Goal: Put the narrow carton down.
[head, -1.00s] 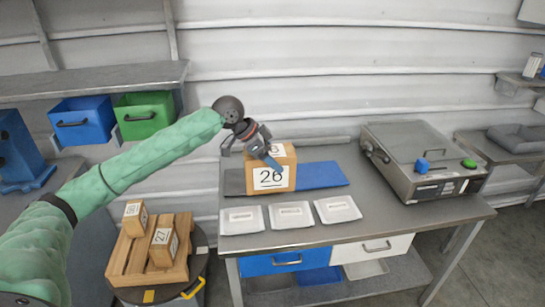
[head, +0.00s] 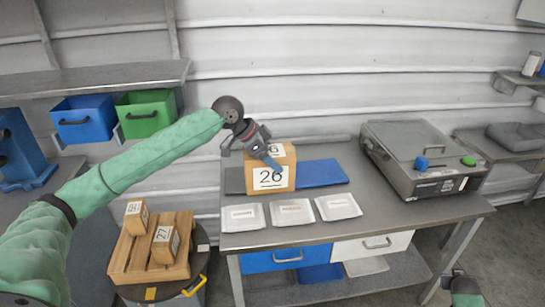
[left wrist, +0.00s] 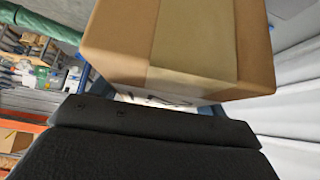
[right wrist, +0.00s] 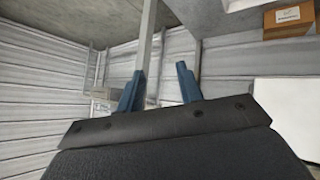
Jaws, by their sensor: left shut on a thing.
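The narrow carton (head: 271,178), brown with a white label reading 26, is upright at the back left of the workbench, over the seam between a grey mat (head: 234,181) and a blue mat (head: 322,173). I cannot tell whether its base touches them. My left gripper (head: 266,160) is shut on it from above; a blue finger lies across its front. The left wrist view shows the carton (left wrist: 190,45) filling the space before the gripper. My right gripper (right wrist: 160,85) is open and empty; it also shows low right in the head view (head: 457,280).
White trays (head: 290,212) line the bench's front. A grey machine (head: 420,160) with blue and green knobs stands at right. Two cartons, one marked 27 (head: 165,245), sit on a wooden pallet (head: 125,260) at lower left. Open bins (head: 145,115) hang at upper left.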

